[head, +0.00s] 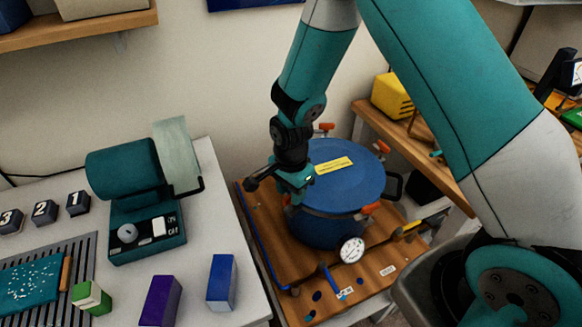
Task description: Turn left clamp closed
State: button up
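A blue round pot (322,230) with a blue lid (350,185) stands on a wooden board. Orange-handled clamps sit around the lid's rim: one at the back (327,127), one at the right (383,147) and one at the front (370,208). My gripper (297,192) reaches down at the left rim of the lid. A bit of orange, the left clamp (287,199), shows beside the fingers. Most of that clamp is hidden by my gripper, so its position and any grip on it cannot be told.
A round gauge (351,250) is at the pot's front. A yellow label (334,165) lies on the lid. A wooden shelf (430,155) with a yellow box (392,97) is to the right. A grey table (205,160) with a teal machine (125,170) stands left.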

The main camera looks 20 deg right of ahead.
notch_tip(320, 180, up, 17)
jog(key=b, duration=0.1)
jog(key=shift+f+b, duration=0.15)
jog(key=shift+b, duration=0.25)
jog(key=s+a+r+n+y, duration=0.2)
jog(key=s+r+n, duration=0.2)
jog(key=s+n, duration=0.6)
jog(key=s+a+r+n+y, duration=0.2)
jog(key=s+a+r+n, duration=0.1)
jog(key=s+n, duration=0.7)
jog(key=shift+s+r+n, duration=0.4)
jog(key=shift+s, duration=0.1)
jog(key=shift+a, duration=0.1)
